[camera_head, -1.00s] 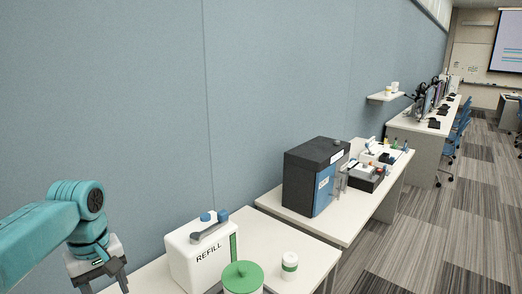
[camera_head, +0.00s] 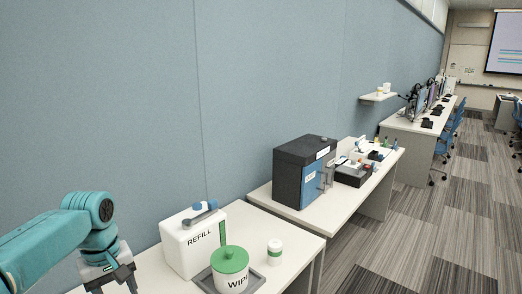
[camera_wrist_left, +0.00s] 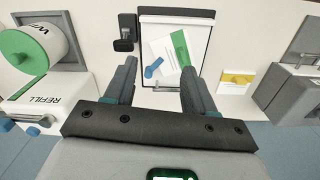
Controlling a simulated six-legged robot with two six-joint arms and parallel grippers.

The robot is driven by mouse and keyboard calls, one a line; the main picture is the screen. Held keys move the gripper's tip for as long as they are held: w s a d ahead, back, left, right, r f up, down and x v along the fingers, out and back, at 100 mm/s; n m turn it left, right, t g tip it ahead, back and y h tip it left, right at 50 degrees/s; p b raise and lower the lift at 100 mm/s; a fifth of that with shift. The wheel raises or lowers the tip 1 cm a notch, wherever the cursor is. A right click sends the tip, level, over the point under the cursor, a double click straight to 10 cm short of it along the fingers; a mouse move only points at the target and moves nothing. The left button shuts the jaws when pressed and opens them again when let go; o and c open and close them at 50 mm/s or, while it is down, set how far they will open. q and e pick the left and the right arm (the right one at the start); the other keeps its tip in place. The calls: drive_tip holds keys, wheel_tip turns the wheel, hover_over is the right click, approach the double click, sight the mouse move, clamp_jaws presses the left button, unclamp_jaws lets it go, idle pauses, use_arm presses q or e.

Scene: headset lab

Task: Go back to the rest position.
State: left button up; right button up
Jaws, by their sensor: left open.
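My left gripper (camera_head: 112,282) is at the lower left of the head view, on the teal arm, beside the white refill box. In the left wrist view the left gripper (camera_wrist_left: 157,85) has its two dark fingers spread wide apart with nothing between them. Beyond the fingers lies a light tray or board (camera_wrist_left: 148,28) with a dark frame, a green-and-white card (camera_wrist_left: 172,50) and a small blue item (camera_wrist_left: 153,68) on it. My right gripper is in neither view.
A dark machine (camera_head: 292,172) stands on the table behind.

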use_arm(q)
drive_tip(key=s+d+f+m+h, duration=0.15)
drive_tip(key=d+f, duration=0.45)
drive_tip(key=f, duration=0.6)
drive_tip(key=s+d+f+m+h, duration=0.1)
drive_tip(key=s+d+f+m, duration=0.3)
drive_tip(key=f, duration=0.9)
drive_tip(key=s+d+f+h, duration=0.1)
drive_tip(key=s+d+f, duration=0.3)
drive_tip(key=s+f, duration=0.3)
drive_tip(key=s+d+f, duration=0.4)
drive_tip(key=s, duration=0.5)
wheel_tip(320, 180, down, 10)
drive_tip(key=b, duration=1)
drive_tip(key=shift+s+a+f, duration=0.2)
drive_tip(key=shift+f, duration=0.05)
